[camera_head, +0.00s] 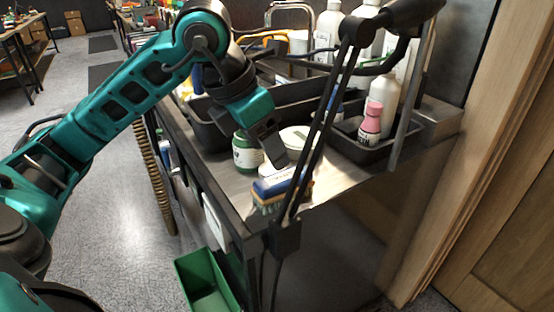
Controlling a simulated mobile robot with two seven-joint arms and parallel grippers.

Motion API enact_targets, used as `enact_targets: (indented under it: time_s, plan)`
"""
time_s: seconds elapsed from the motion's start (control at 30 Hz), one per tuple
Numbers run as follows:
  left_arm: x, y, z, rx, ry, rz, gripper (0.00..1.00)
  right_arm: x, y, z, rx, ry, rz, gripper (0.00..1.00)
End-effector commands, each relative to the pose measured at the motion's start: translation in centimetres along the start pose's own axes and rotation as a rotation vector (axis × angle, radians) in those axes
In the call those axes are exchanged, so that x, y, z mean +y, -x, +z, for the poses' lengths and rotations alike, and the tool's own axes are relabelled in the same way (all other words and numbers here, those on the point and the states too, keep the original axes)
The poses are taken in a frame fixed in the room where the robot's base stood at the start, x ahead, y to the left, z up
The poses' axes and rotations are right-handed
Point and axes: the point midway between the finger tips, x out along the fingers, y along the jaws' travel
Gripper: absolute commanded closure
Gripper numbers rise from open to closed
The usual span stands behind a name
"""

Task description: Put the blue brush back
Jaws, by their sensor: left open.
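The blue brush (268,189) lies at the front corner of the tabletop (334,180), with its pale bristles facing down. A thin black lamp arm crosses in front of its right side. My left gripper (274,158) hangs just above and behind the brush, pointing down, with its jaws open. One dark finger shows clearly; the other is mostly hidden. I see no brush between the fingers, and I cannot tell whether they touch it. My right gripper is not in view.
The lamp post (285,237) stands at the front corner. A green bin (207,283) is below.

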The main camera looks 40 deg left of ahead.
Motion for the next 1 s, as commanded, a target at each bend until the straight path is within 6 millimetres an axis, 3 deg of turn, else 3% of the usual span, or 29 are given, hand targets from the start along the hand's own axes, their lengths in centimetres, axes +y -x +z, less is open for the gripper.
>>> enact_targets:
  time_s: [0.1,0.27,1.0]
  plan:
    - [0.1,1.9,0.1,-0.002,0.001,0.002,0.39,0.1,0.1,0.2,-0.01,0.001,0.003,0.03]
    - [0.0,2.9,0.0,0.0,0.0,0.0,0.39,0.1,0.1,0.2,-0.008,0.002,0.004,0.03]
    - [0.0,2.9,0.0,0.001,0.0,0.0,0.39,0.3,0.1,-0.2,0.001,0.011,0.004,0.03]
